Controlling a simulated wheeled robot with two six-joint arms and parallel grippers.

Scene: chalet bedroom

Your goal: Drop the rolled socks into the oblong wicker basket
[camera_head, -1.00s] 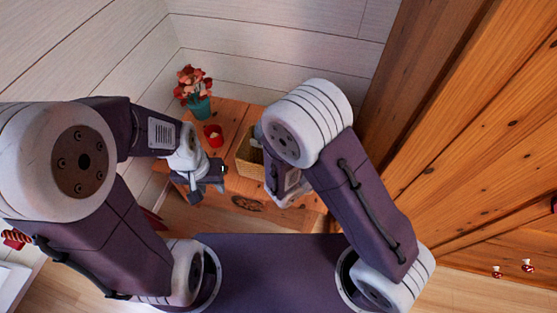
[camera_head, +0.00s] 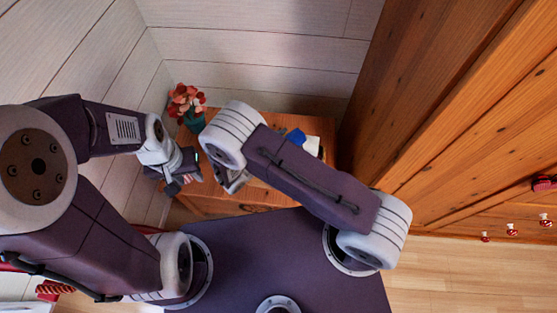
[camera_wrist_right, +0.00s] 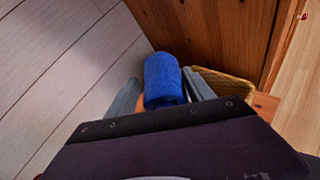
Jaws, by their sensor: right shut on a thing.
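The rolled socks (camera_wrist_right: 165,80) are a blue roll between the two grey fingers of my right gripper (camera_wrist_right: 160,82), which is shut on them. The oblong wicker basket (camera_wrist_right: 232,88) is yellowish and woven. In the right wrist view it shows beside the right finger, partly hidden by it; the socks are outside it in the picture. In the head view my right arm hides the basket and most of the gripper. A blue patch (camera_head: 297,136) beyond that arm matches the socks. My left gripper (camera_head: 176,184) hangs at the table's left; its jaws are too small to judge.
A wooden table (camera_head: 260,198) stands in the corner. A teal vase with red flowers (camera_head: 187,104) is at its back left. A tall wooden panel (camera_head: 400,100) rises on the right. White plank walls close the back and left. The floor (camera_head: 465,265) at right is clear.

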